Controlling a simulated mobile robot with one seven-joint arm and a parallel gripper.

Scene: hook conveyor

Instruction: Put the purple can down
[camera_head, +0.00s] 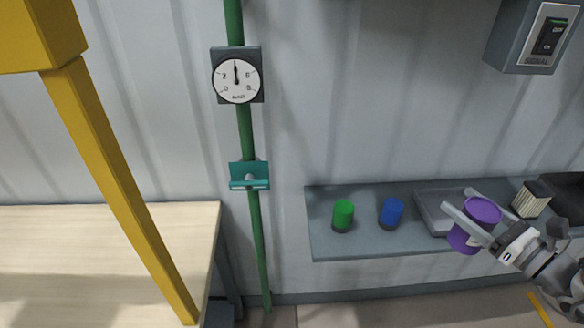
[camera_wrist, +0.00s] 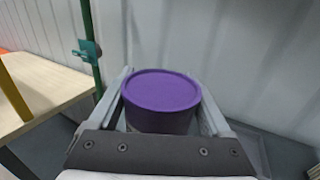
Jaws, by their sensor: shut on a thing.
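The purple can (camera_head: 481,212) is held between the two fingers of my gripper (camera_head: 468,216), at the right of the head view. It appears over the right part of the grey shelf (camera_head: 345,250); the head view does not clearly show how high it is above it. In the wrist view the purple can (camera_wrist: 160,92) sits upright between the gripper fingers (camera_wrist: 160,105), its flat round top facing the camera. Its lower part is hidden by the gripper's dark palm.
A green can (camera_head: 343,214) and a blue can (camera_head: 391,212) stand on the shelf left of my gripper. A grey tray (camera_head: 429,210) lies behind the purple can, and a ribbed block (camera_head: 531,199) stands to its right. The shelf's left end is bare. A green pipe (camera_head: 246,130) rises farther left.

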